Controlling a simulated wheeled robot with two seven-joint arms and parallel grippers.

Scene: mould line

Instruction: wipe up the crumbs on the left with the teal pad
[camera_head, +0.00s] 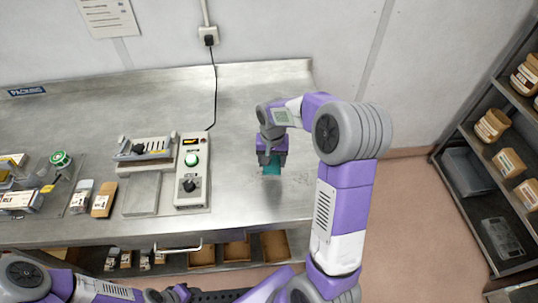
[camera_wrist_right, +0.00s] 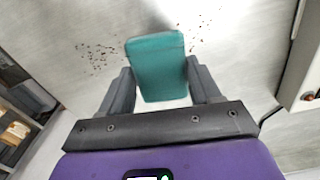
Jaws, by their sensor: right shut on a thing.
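My right gripper (camera_head: 271,162) is shut on the teal pad (camera_head: 271,170), which sticks out below the fingers. In the right wrist view, the pad (camera_wrist_right: 157,66) sits between the two fingers (camera_wrist_right: 157,88). The pad appears to be a little above the metal bench; I cannot tell the exact gap. Dark crumbs (camera_wrist_right: 97,55) lie left of the pad in the wrist view; a faint patch of crumbs (camera_head: 302,179) shows right of the gripper in the head view. Reddish crumbs (camera_wrist_right: 194,38) lie on the pad's other side. My left gripper is out of view.
The metal bench (camera_head: 240,100) is clear behind the gripper. A control box (camera_head: 193,170) with a green button stands to the left, next to a grey plate (camera_head: 142,194) and a small device (camera_head: 146,149). A shelf with jars (camera_head: 492,125) stands at the right.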

